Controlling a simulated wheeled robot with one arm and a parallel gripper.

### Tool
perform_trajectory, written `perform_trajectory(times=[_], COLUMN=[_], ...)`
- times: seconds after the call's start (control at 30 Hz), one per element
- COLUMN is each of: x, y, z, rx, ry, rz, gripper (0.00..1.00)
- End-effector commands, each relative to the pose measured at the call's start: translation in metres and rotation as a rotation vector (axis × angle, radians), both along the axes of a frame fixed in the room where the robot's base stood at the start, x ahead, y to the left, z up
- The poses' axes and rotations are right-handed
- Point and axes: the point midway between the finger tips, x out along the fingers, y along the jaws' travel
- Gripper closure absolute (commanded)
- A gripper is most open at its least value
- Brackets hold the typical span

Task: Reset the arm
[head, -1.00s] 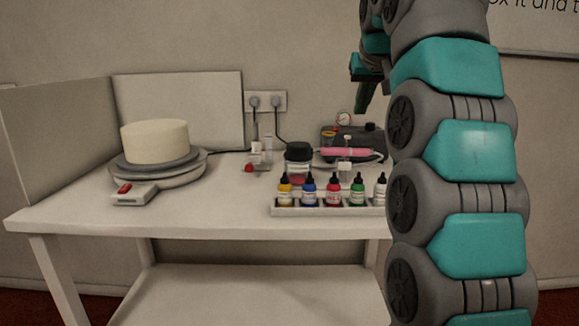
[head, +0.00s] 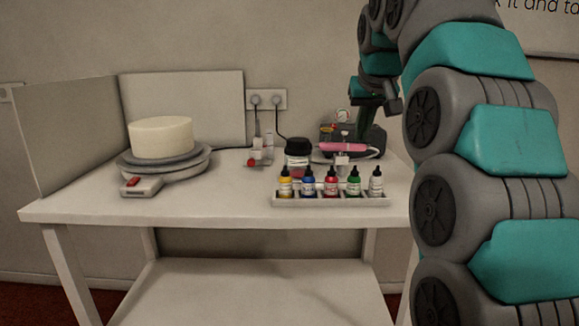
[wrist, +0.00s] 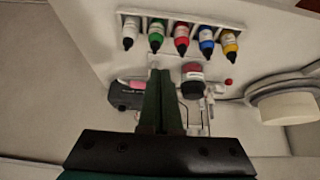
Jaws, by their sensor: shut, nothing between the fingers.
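My gripper (wrist: 162,78) points down over the back right of the table in the wrist view, its two dark fingers together with nothing between them. In the head view my gripper (head: 357,122) hangs above the pink airbrush (head: 343,149) and the dark compressor (head: 368,138). The arm runs up the right side of the head view. It hides the table's right end.
A white cake (head: 161,137) sits on a turntable (head: 190,173) at the left. A rack (head: 330,200) of several colour bottles stands at the front right. A black-lidded jar (head: 298,151) is behind it. The table's (head: 230,206) front middle is clear.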

Motion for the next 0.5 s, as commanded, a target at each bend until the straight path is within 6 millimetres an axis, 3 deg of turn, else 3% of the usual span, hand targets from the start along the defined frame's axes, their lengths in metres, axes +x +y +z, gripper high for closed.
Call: perform_trajectory(times=[0.27,0.5], x=[-0.053,-0.116], y=[0.003,0.003], z=[-0.061,-0.127], rx=[-0.009,-0.016], ry=[0.144,0.281], rz=[0.017,0.023], gripper=[1.00,1.00])
